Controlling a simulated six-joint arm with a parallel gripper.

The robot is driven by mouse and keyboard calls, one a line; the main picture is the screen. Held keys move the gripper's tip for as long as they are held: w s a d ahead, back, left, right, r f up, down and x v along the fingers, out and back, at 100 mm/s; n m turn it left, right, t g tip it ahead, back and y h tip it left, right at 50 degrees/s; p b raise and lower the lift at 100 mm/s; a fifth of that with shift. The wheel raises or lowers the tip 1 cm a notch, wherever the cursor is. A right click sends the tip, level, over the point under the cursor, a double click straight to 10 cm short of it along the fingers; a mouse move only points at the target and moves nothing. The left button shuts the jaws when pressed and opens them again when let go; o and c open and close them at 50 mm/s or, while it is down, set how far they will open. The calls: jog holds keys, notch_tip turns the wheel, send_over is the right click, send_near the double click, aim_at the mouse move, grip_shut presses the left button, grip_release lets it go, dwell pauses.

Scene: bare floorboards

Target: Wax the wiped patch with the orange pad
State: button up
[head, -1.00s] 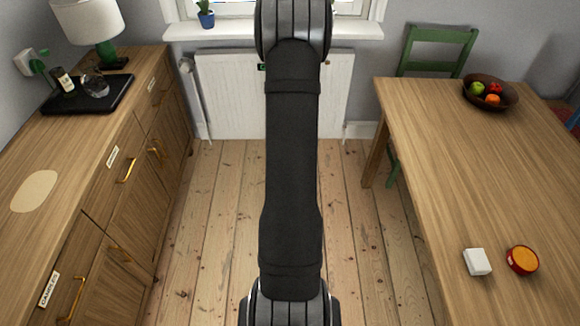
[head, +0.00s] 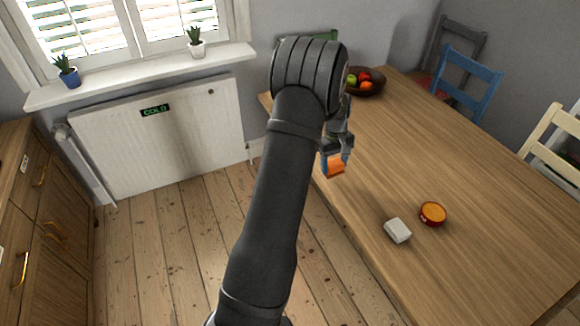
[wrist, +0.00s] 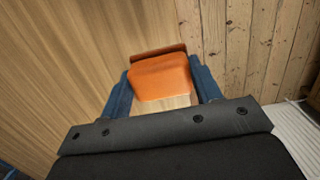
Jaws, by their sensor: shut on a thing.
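My gripper (head: 337,148) is shut on the orange pad (head: 335,167). In the wrist view the pad (wrist: 160,78) sits between the two blue fingers of my gripper (wrist: 162,88). The pad is held in the air near the left edge of the wooden table (head: 470,170), with floorboards showing beside that edge in the wrist view. An open-looking round tin with an orange top (head: 433,213) and a white block (head: 398,230) stand on the table. No wiped patch shows in the current views.
A bowl of fruit (head: 366,84) stands at the far end of the table. A blue chair (head: 467,78) and a cream chair (head: 556,135) stand at its right. A white radiator (head: 160,135) marked COLD is under the window. A wooden sideboard (head: 25,215) is at the left; floor between is clear.

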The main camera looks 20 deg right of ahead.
jog(key=s+d+r, duration=0.2)
jog(key=s+d, duration=0.9)
jog(key=s, duration=0.2)
jog(key=s+d+r, duration=0.2)
jog(key=s+d, duration=0.9)
jog(key=s, duration=0.2)
jog(key=shift+s+f, duration=0.1)
jog(key=shift+f, duration=2.8)
jog(key=shift+f, duration=0.6)
notch_tip(320, 180, up, 7)
